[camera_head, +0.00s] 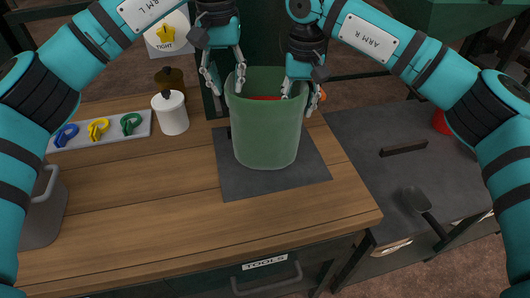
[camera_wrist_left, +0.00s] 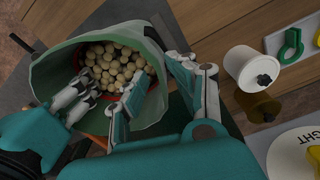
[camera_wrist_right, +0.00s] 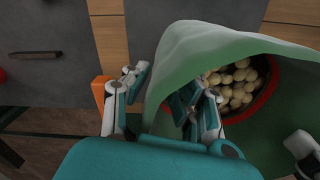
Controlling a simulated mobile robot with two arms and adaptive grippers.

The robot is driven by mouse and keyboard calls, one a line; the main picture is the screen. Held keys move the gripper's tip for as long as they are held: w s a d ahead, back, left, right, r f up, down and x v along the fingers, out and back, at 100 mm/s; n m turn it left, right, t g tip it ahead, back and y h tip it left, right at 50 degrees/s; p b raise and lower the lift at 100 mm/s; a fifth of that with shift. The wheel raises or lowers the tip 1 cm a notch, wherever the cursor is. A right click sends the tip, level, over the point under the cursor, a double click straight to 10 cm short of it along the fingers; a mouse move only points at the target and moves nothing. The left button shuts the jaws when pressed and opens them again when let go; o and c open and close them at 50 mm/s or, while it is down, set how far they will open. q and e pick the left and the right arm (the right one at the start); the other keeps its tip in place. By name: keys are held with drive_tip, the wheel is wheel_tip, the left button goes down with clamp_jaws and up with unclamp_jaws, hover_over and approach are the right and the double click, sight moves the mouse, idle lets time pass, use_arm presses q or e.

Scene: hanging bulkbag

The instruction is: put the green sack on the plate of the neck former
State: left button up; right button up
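The green sack (camera_head: 268,135) stands upright and open-topped on a dark grey mat (camera_head: 235,183) on the wooden bench. Pale round balls (camera_wrist_left: 118,66) lie inside it, within a red ring (camera_wrist_right: 268,95). My left gripper (camera_head: 226,82) is open at the sack's left rim, one finger inside and one outside; it also shows in the left wrist view (camera_wrist_left: 162,75). My right gripper (camera_head: 303,92) is open at the right rim, again one finger on each side, as the right wrist view (camera_wrist_right: 163,85) shows. I cannot pick out the neck former's plate with certainty.
A white lidded pot (camera_head: 171,113) stands left of the sack, near a tray (camera_head: 75,142) with blue, yellow and green clips. A grey container (camera_head: 42,208) is at the far left. A dark surface at the right holds a scoop (camera_head: 416,200) and a dark bar (camera_head: 404,148).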

drive_tip(key=shift+w+d+f, duration=0.2)
drive_tip(key=shift+d+f, duration=0.05)
drive_tip(key=shift+d, duration=0.05)
drive_tip(key=shift+r, duration=0.2)
drive_tip(key=shift+w+r, duration=0.1)
drive_tip(key=shift+r, duration=0.2)
use_arm(q)
drive_tip(key=shift+w+d+r, duration=0.1)
drive_tip(key=shift+d+r, duration=0.25)
drive_tip(key=shift+r, duration=0.45)
drive_tip(key=shift+w+d+r, duration=0.1)
drive_tip(key=shift+d+r, duration=0.2)
drive_tip(key=shift+r, duration=0.5)
use_arm(e)
wheel_tip(320, 180, up, 7)
drive_tip(key=shift+a, duration=0.25)
use_arm(q)
drive_tip(key=shift+r, duration=0.1)
use_arm(e)
drive_tip(key=shift+s+r, duration=0.2)
